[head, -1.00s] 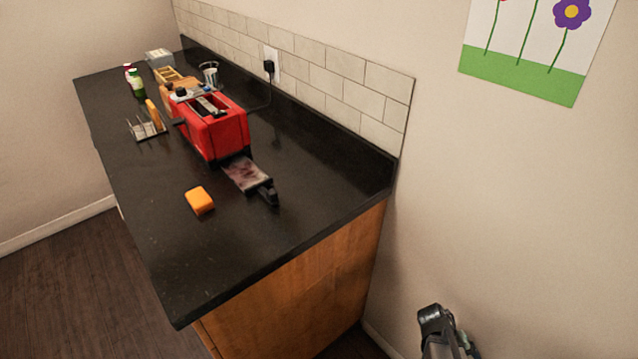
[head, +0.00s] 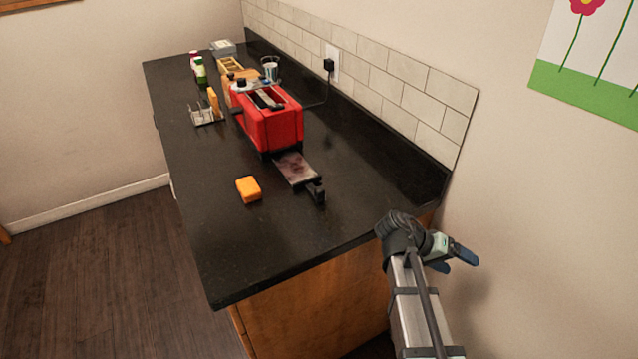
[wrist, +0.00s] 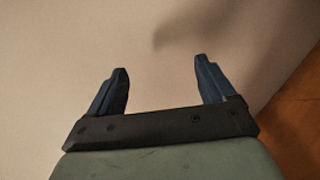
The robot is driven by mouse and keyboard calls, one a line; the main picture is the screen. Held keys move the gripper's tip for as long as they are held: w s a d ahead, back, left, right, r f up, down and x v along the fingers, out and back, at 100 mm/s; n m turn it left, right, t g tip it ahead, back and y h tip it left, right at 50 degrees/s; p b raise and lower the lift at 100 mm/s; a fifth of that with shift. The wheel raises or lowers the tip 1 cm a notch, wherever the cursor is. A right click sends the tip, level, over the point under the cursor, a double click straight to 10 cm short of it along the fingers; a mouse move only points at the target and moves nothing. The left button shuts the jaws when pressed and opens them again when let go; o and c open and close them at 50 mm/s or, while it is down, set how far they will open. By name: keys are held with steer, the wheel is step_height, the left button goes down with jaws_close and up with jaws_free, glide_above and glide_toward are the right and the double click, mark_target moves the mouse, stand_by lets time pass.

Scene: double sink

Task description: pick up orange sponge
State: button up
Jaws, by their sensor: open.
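The orange sponge (head: 249,189) is a small block lying on the black countertop (head: 235,255), left of the middle of its near part. My gripper (head: 463,259) is to the right of the counter's near end, beside the wall, well apart from the sponge. Its fingers point to the right, away from the sponge. In the wrist view my gripper (wrist: 162,80) shows two blue fingers spread apart with nothing between them. Only the wall and a piece of orange-brown surface show beyond them; the sponge is not in the wrist view.
A red toaster (head: 272,119) stands behind the sponge, with a flat dark-handled tool (head: 296,168) in front of it. A wire rack (head: 207,115), bottles (head: 200,71) and a glass (head: 270,70) stand farther back. The counter around the sponge is clear. The tiled wall (head: 400,90) bounds the right side.

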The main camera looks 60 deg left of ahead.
steer(key=s+a+r+m+g, duration=0.1)
steer(key=a+r+m, duration=0.15)
steer(key=r, duration=0.45)
steer(key=s+a+r+m+g, duration=0.1)
steer(key=s+r+m, duration=0.1)
steer(key=r+m, duration=0.35)
steer(key=s+a+r+n+g+y, duration=0.1)
steer(key=s+a+r+n+y, duration=0.15)
steer(key=s+a+n, duration=0.4)
steer(key=s+a+r+n+g+y, duration=0.2)
steer(key=s+a+n+y, duration=0.15)
steer(key=s+a, duration=0.6)
steer(key=s+a+r+n+g+y, duration=0.2)
steer(key=s+a+r+n+y, duration=0.15)
steer(key=s+a, duration=0.5)
steer(key=s+a+r+n+g+y, duration=0.2)
steer(key=s+a+n, duration=0.3)
steer(key=s+a, duration=0.4)
glide_above(248, 185)
steer(key=d, duration=0.3)
steer(key=f, duration=0.7)
steer(key=shift+a+f, duration=0.2)
steer(key=shift+f, duration=0.1)
steer(key=shift+x, duration=2.65)
steer(key=shift+s+a+r, duration=0.1)
steer(key=shift+a, duration=0.05)
steer(key=shift+c, duration=0.3)
steer(key=c, duration=1)
